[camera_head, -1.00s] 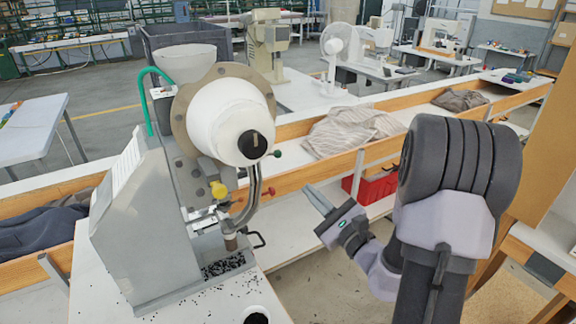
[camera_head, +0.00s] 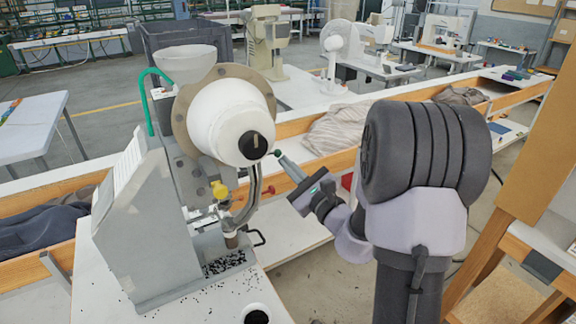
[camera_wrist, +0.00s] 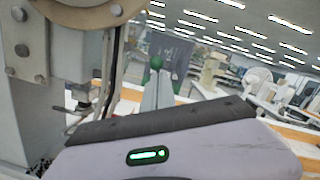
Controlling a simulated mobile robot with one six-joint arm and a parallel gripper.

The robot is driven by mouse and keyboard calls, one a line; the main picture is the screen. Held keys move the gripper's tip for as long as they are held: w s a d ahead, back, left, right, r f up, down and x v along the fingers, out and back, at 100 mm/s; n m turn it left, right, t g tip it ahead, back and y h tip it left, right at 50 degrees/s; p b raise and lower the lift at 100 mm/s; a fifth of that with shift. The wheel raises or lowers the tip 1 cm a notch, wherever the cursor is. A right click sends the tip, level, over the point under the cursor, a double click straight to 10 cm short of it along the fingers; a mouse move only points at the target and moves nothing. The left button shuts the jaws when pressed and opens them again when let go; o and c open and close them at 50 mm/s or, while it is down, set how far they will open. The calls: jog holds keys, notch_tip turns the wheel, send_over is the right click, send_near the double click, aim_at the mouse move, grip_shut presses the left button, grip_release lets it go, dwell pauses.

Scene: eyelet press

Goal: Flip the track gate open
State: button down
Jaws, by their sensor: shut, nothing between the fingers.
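The eyelet press (camera_head: 150,225) stands at the left on a white table, with a white round housing and a curved metal track (camera_head: 249,200) down its front. A small green knob (camera_head: 277,153) sticks out right of the housing. A red knob (camera_head: 268,190) and a yellow knob (camera_head: 219,190) sit lower. Which part is the track gate I cannot tell for certain. My gripper (camera_head: 284,161) is shut and empty, its tips at or very near the green knob. In the wrist view the green knob (camera_wrist: 156,62) shows just beyond my fingertips (camera_wrist: 158,78); contact is unclear.
Dark eyelets lie scattered at the press base (camera_head: 224,264). A wood-edged bench (camera_head: 310,170) with cloth (camera_head: 340,130) runs behind my gripper. A black wire handle (camera_head: 259,237) stands at the press foot.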

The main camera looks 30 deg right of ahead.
jog(key=shift+d+r+n+b, duration=0.2)
jog(key=shift+r+n+b, duration=0.15)
jog(key=shift+n, duration=0.35)
jog(key=r+n+b, duration=0.1)
jog(key=n, duration=0.2)
jog(key=r+n+g+b, duration=0.1)
jog(key=r+n+b, duration=0.1)
jog(key=r+n+y+b, duration=0.1)
jog(key=n+b, duration=0.1)
jog(key=n, duration=0.1)
jog(key=shift+d+r+n, duration=0.25)
jog(key=shift+n, duration=0.05)
jog(key=s+d+f+b, duration=0.1)
jog(key=s+d, duration=0.4)
jog(key=s, duration=0.5)
jog(key=shift+d+f, duration=0.35)
jog(key=shift+f, duration=0.15)
